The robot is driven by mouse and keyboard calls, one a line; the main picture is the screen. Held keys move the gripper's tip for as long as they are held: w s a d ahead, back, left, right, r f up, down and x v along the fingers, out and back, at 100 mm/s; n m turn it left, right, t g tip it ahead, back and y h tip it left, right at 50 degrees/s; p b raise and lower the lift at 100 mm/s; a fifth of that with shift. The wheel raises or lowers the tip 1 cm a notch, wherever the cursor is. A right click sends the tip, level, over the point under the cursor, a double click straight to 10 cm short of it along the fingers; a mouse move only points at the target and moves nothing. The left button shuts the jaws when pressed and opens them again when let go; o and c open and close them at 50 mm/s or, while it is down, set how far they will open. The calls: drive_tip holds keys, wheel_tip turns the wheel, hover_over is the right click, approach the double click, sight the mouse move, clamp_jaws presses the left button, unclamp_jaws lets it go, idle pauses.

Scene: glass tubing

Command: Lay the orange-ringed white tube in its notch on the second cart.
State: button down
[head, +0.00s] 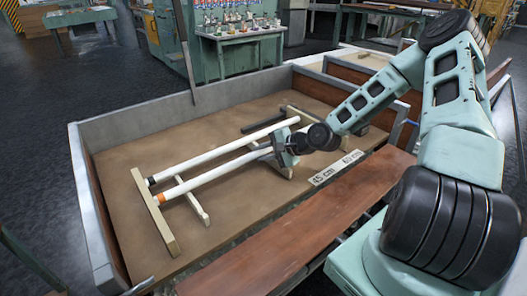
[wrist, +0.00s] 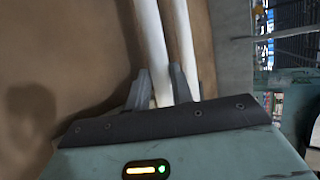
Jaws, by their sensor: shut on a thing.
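The orange-ringed white tube (head: 218,172) lies lengthwise over the cart (head: 97,215), its orange-ringed end at the left by a pale wooden bar (head: 156,215). My gripper (head: 284,150) is shut on this tube near its right end. In the wrist view, a white tube (wrist: 150,40) passes between the fingers of my gripper (wrist: 160,88). A second white tube (head: 222,149), with a black end, lies beside it on the far side; it also shows in the wrist view (wrist: 182,45). I cannot tell whether the held tube touches the bars or sits in a notch.
A second pale bar (head: 198,207) crosses under the tubes. A dark bar (head: 264,125) lies farther back. A label strip (head: 337,168) reads 45 cm and 60 cm. Raised walls ring the cart, and a brown wooden board (head: 300,230) lies in front. The cart's left floor is clear.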

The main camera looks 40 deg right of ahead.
drive_tip(key=shift+f, duration=0.15)
drive_tip(key=c, duration=1.2)
unclamp_jaws()
